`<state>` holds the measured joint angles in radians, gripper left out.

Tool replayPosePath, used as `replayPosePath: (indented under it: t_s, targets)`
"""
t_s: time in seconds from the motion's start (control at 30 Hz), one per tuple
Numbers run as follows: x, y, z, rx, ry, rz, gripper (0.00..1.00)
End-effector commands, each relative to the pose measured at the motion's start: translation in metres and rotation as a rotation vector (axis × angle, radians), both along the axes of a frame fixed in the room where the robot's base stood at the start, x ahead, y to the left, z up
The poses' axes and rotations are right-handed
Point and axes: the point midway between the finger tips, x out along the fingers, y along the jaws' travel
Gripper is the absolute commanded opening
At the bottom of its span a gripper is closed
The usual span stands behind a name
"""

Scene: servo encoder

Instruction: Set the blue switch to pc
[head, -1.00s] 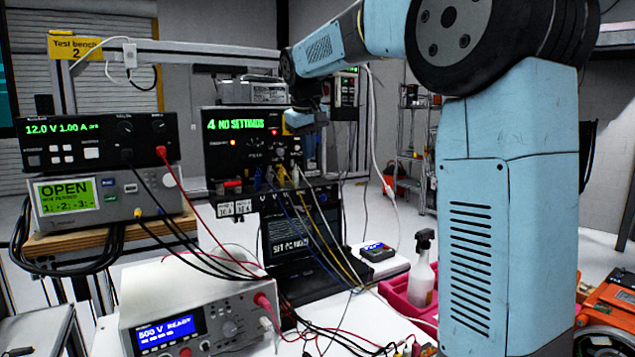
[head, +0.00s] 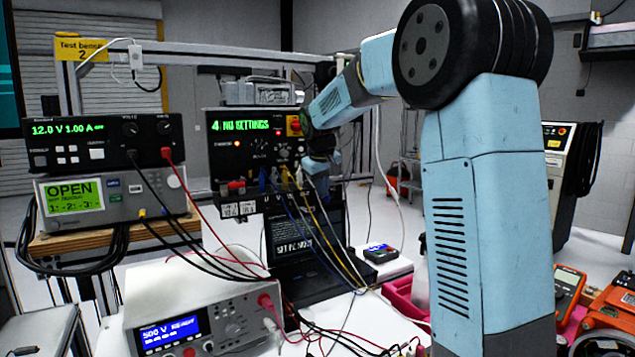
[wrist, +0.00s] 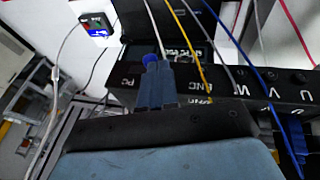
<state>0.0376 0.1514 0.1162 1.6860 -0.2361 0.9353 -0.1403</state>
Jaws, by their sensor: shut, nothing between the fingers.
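The black servo drive box (head: 225,150) stands at the centre in the head view, its green display reading "4 NO SETTINGS". My gripper (head: 318,168) is low at the box's right edge and partly hidden. In the wrist view my gripper (wrist: 157,78) is shut and empty. A blue round tip, which looks like the blue switch (wrist: 150,57), shows right at the fingertips. The fingers hide its lower part, so I cannot tell whether they touch. The labels "PC" and "ENC" are printed on the box to the left and right of the fingers. The switch's setting is unclear.
Yellow, blue and white cables (wrist: 188,45) hang from the box close to the fingers. A laptop (head: 290,245) sits below the box. A small device with a blue screen (head: 381,252) lies to its right. Stacked instruments (head: 105,165) stand at left.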

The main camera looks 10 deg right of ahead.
Motion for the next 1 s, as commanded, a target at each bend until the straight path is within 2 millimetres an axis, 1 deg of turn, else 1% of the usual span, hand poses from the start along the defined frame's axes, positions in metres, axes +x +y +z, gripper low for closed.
replayPosePath:
  t_s: [0.43,0.53,0.7,1.0]
  targets:
    - [0.001,-0.003,-0.003,0.000,0.000,0.000,0.00]
    - [0.003,-0.011,-0.003,0.000,0.000,-0.002,0.00]
    - [0.009,-0.032,-0.002,0.000,-0.001,-0.002,0.00]
    - [0.009,-0.032,-0.002,0.000,0.000,0.000,0.00]
